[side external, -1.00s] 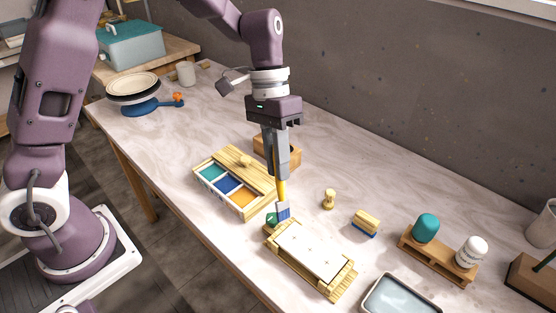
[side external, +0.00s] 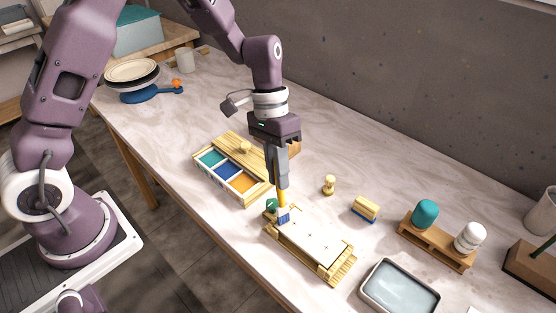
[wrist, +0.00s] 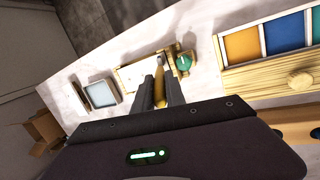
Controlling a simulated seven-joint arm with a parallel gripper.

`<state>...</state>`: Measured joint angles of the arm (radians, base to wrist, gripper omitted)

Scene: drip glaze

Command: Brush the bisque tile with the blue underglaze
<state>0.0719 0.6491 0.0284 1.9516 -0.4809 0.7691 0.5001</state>
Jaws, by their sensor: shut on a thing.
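My gripper (side external: 281,178) is shut on a yellow-handled brush (side external: 282,199), held upright with its head down. The brush also shows between the fingers in the wrist view (wrist: 160,92). The brush head, white with blue, is at the left end of the white bisque tile (side external: 312,238); I cannot tell whether it touches. The tile lies in a wooden frame (side external: 337,271) and also shows in the wrist view (wrist: 137,73). The glaze box (side external: 213,180) has teal, blue and orange compartments; the blue underglaze (side external: 227,172) is the middle one.
A green knob (side external: 271,205) sits at the frame's left end. A water tray (side external: 400,287) lies to the right. A wooden stamp (side external: 329,184), a blue-edged block (side external: 365,209) and a rack (side external: 436,250) with teal and white jars stand behind. The table's left middle is clear.

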